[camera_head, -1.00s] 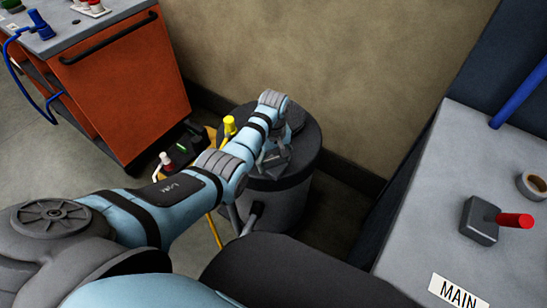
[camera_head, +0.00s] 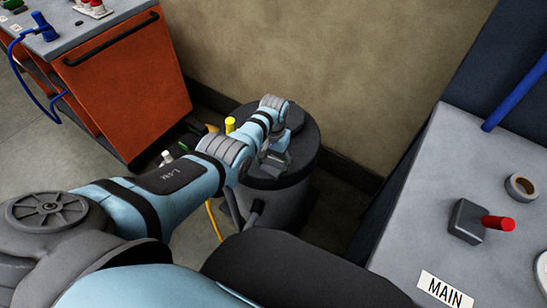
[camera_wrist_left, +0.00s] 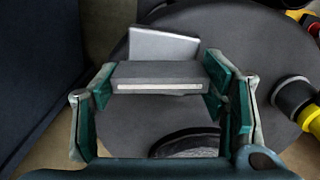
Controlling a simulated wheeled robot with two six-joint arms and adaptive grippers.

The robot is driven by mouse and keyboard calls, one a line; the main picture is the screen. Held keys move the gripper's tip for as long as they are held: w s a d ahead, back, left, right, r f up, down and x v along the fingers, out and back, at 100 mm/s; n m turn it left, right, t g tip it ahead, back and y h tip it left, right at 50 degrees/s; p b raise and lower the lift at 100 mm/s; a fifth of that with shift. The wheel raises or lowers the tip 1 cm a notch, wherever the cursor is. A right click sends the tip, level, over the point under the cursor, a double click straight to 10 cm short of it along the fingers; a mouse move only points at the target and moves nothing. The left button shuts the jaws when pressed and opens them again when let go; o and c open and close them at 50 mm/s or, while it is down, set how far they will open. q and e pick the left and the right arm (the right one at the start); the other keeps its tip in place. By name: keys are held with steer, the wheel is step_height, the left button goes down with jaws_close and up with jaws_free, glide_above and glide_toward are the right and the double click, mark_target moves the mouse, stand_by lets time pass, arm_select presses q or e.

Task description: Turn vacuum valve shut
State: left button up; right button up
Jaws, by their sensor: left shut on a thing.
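My left gripper (camera_head: 274,160) is at the top of a dark grey drum (camera_head: 300,178), low at the foot of the wall. In the left wrist view my left gripper (camera_wrist_left: 160,84) has its green-padded fingers on both sides of a grey block (camera_wrist_left: 160,69) with a pale strip, and it is shut on this block. A lighter grey plate (camera_wrist_left: 165,43) shows just behind the block. I cannot tell whether the block is the vacuum valve's handle. A grey block with a red handle (camera_head: 497,222) stands on the right bench, apart from my gripper. My right gripper is not in view.
A yellow-topped fitting (camera_head: 230,124) stands left of the drum, close to my arm. An orange cabinet (camera_head: 130,85) is at upper left. A grey bench (camera_head: 440,180) with a tape roll (camera_head: 521,187) and MAIN label (camera_head: 445,290) is at right.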

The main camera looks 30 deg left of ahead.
mark_target(274, 158)
arm_select(q)
steer(key=shift+m, duration=1)
steer(key=o, duration=1.1)
steer(key=shift+o, duration=0.2)
step_height(274, 158, up, 12)
